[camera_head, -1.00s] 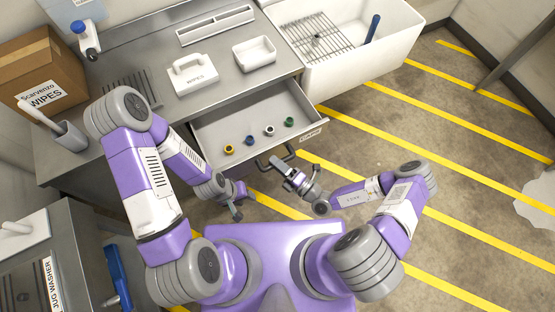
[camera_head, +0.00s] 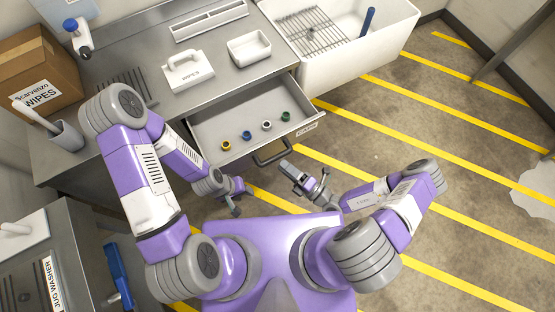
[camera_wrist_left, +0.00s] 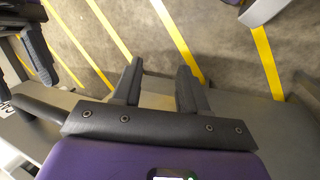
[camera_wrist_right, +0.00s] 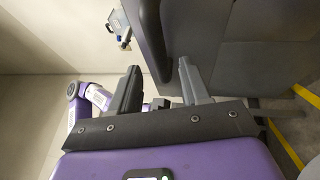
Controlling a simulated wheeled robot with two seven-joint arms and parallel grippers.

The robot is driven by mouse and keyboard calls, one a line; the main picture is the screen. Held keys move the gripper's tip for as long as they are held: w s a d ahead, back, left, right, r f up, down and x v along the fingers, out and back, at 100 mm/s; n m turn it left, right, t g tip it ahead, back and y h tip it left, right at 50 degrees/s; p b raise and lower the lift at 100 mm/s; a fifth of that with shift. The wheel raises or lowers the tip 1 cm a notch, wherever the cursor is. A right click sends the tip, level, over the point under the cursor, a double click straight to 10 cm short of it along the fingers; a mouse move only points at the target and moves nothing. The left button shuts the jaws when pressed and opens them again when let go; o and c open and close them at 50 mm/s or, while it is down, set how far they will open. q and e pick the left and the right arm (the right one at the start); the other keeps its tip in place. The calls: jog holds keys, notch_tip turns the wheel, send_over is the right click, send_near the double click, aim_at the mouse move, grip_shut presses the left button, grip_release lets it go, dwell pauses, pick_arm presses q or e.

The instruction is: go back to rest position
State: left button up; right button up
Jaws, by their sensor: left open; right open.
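My left gripper (camera_head: 234,198) is open and empty, low in front of the counter, left of the drawer handle (camera_head: 273,152). In the left wrist view its two fingers (camera_wrist_left: 160,78) stand apart over grey floor. My right gripper (camera_head: 290,170) is open and empty, just in front of the handle and apart from it. In the right wrist view its fingers (camera_wrist_right: 160,80) are spread with nothing held between them. The drawer (camera_head: 215,147) is pulled out, with a yellow cap (camera_head: 226,146), a blue cap (camera_head: 246,135), a white cap (camera_head: 267,125) and a green cap (camera_head: 286,117) inside.
A white sink (camera_head: 345,60) with a rack is at the back right. A jug washer cart (camera_head: 50,255) is at the left.

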jog(key=shift+v, duration=1.15)
jog(key=s+a+n+g+y, duration=0.2)
jog(key=s+a+n+g, duration=0.4)
jog(key=s+n+g, duration=0.7)
jog(key=s+d+f+n+g+h, duration=0.25)
jog(key=n+g+h, duration=0.35)
jog(key=n, duration=0.7)
jog(key=w+d+n+t+h, duration=0.5)
jog(key=w+n, duration=0.5)
jog(key=n, duration=0.5)
jog(key=shift+w+d+f+t+h, duration=0.2)
jog(key=shift+d+f+t+h, duration=0.15)
jog(key=shift+t+h, duration=0.35)
dwell(2.0)
